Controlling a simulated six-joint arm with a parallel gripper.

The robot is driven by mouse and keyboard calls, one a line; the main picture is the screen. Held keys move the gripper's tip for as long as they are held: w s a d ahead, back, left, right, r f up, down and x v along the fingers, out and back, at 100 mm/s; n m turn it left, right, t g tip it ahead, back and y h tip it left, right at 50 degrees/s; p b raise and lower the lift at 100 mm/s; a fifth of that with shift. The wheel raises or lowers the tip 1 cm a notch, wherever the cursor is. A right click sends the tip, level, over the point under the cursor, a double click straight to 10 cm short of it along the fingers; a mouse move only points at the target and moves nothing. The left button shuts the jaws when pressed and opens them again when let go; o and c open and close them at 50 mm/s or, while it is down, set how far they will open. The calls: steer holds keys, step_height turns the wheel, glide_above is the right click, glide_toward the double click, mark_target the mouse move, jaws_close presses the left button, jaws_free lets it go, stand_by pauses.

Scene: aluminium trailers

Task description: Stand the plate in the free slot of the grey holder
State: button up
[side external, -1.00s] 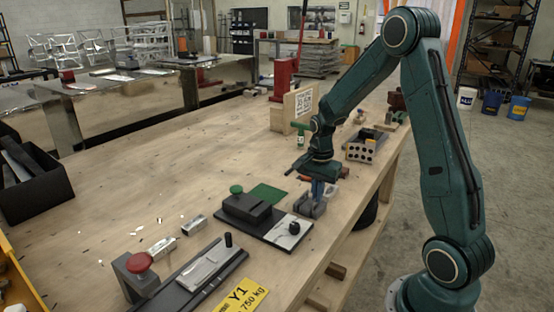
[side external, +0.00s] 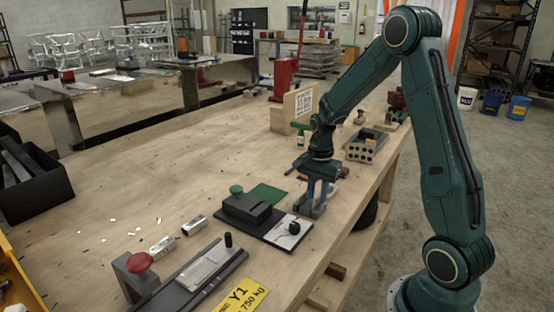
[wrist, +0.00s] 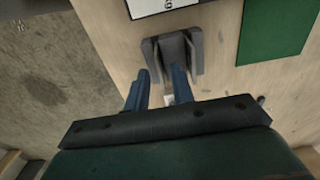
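The grey holder (side external: 303,207) stands near the table's right edge, and in the wrist view the holder (wrist: 149,58) shows its raised grey side walls. A darker grey piece, seemingly the plate (wrist: 173,46), stands between these walls; how deep it sits is hard to tell. My gripper (side external: 317,204) is right over the holder, pointing down. Its two blue fingers are apart, and in the wrist view my gripper (wrist: 161,73) has its fingertips at the holder's near side. The right fingertip overlaps the dark piece in the picture; whether it touches is unclear.
A black fixture (side external: 245,212) with a light plate and black knob lies just left of the holder, beside a green sheet (side external: 268,193). A grey block with holes (side external: 360,152) stands behind on the right. The table's left middle is mostly clear.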

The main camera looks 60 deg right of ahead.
step_height(320, 180, up, 12)
steer(key=shift+f, duration=0.15)
stand_by(0.4)
stand_by(0.5)
steer(key=s+a+r+n+t, duration=0.1)
steer(key=s+a+r+n, duration=0.25)
steer(key=a, duration=0.25)
steer(key=s+a+r+n+t, duration=0.2)
steer(key=s+a+r+n, duration=0.1)
steer(key=a+n, duration=0.2)
steer(key=s+a+n+t, duration=0.2)
steer(key=s+a+n, duration=0.6)
steer(key=s+n, duration=0.1)
steer(key=shift+s+r+t, duration=0.3)
steer(key=shift+s+r, duration=0.05)
steer(key=shift+s, duration=0.15)
steer(key=shift+n, duration=0.25)
